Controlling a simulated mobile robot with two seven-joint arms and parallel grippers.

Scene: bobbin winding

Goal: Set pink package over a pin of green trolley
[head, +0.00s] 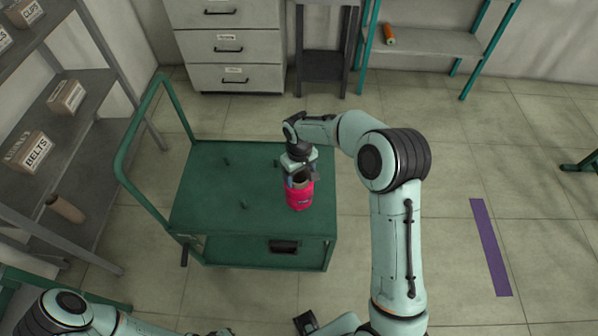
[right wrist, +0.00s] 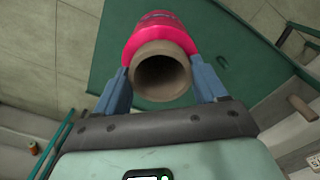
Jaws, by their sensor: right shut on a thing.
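The pink package (head: 300,195), a pink winding on a brown tube, is in my right gripper (head: 300,178) above the front right part of the green trolley (head: 205,205). In the right wrist view the pink package (right wrist: 155,30) has its open brown tube end facing the camera. The blue fingers of my right gripper (right wrist: 163,80) are shut on it from both sides. Short green pins stand on the trolley top, one at the back left (head: 226,162) and one near the front middle (head: 244,205). Whether a pin is under the package is hidden.
The trolley's tall handle (head: 122,160) rises at its left. Shelves with boxes (head: 27,150) stand at the left. A drawer cabinet (head: 228,50) and a rack with an orange bobbin (head: 388,34) are behind. Open floor with a purple strip (head: 490,248) lies to the right.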

